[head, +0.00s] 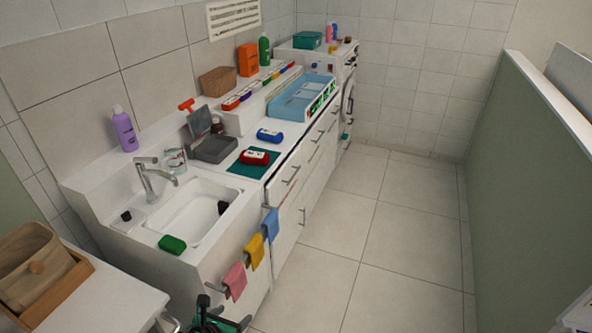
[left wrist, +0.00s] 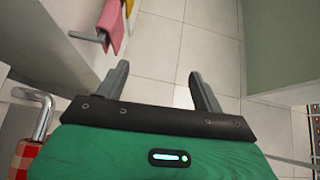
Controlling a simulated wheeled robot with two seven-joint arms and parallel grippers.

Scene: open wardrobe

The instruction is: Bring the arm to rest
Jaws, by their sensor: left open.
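My left gripper (head: 224,311) shows at the bottom edge of the head view, in front of the sink cabinet and low beside the hanging cloths. In the left wrist view its two dark fingers (left wrist: 159,71) stand wide apart with only floor tiles between them. It is open and empty and touches nothing that I can see. Most of the left arm is out of the head view. My right gripper is in neither view.
A pink cloth (head: 235,281), a yellow cloth (head: 254,252) and a blue cloth (head: 271,225) hang from the sink cabinet's front. A wooden box (head: 38,266) sits on a white surface at left. The tiled aisle (head: 362,255) is clear up to the green partition (head: 522,180).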

